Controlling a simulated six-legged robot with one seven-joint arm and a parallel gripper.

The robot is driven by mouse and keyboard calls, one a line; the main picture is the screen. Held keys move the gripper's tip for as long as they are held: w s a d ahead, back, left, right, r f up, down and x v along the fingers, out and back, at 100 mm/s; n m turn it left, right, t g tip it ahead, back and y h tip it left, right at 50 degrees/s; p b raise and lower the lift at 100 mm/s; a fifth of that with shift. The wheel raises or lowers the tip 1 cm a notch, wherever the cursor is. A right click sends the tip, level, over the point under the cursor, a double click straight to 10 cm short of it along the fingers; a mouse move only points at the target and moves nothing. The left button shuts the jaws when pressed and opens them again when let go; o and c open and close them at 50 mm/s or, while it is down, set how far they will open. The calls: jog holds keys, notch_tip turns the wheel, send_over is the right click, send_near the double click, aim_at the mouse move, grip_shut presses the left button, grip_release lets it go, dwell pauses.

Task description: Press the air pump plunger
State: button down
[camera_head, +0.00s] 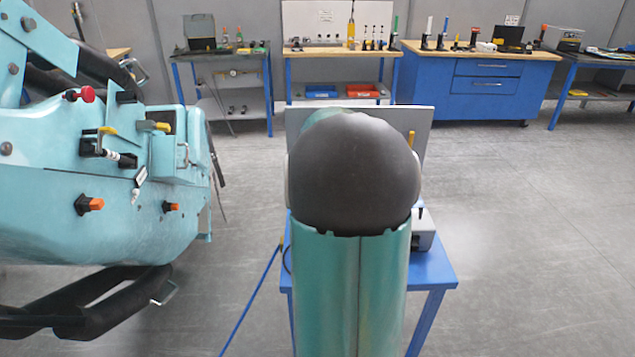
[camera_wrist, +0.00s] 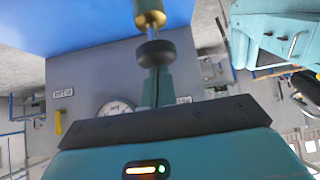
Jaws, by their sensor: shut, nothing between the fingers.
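The wrist view is upside down. In it the air pump plunger shows as a black round knob (camera_wrist: 156,53) below a brass collar (camera_wrist: 149,18), in front of the blue table top. My gripper (camera_wrist: 158,74) is shut and empty, its teal fingers together and pointing at the knob. The fingertips are right at the knob; I cannot tell whether they touch it. In the head view my arm hides the pump and the gripper.
A blue table (camera_head: 436,272) with an upright grey panel (camera_head: 295,122) stands ahead. The wrist view shows a round gauge (camera_wrist: 116,108) and a yellow handle (camera_wrist: 58,122) on the panel. A teal coaster car (camera_head: 120,215) is at left. Workbenches (camera_head: 490,80) line the back wall. Floor at right is clear.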

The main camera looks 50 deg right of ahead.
jog(key=r+v, duration=0.1)
jog(key=v, duration=1)
jog(key=shift+w+d, duration=0.25)
jog(key=shift+d, duration=0.05)
